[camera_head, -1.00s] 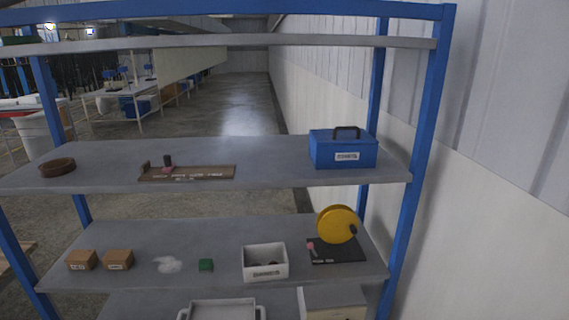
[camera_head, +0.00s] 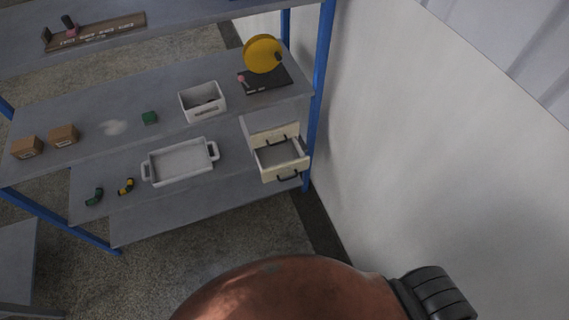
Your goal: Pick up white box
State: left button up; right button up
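A small open white box (camera_head: 204,113) with a label on its front stands on the middle shelf of the blue-framed rack. Something dark lies inside it. A wider, shallow white tray with two handles (camera_head: 181,179) sits on the shelf below. Neither of my grippers is in view. A reddish-brown rounded shape with a dark ribbed part fills the bottom of the view; I cannot tell exactly what it is.
On the middle shelf (camera_head: 90,98) are a yellow reel (camera_head: 263,54) on a black base, a green block (camera_head: 149,118) and brown boxes (camera_head: 63,135). A drawer unit (camera_head: 280,153) stands below with a drawer partly open. A wall (camera_head: 420,130) rises at right.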

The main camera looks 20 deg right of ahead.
aim_at(199, 95)
jog(key=z, duration=0.4)
jog(key=i, duration=1.25)
jog(key=u, duration=0.55)
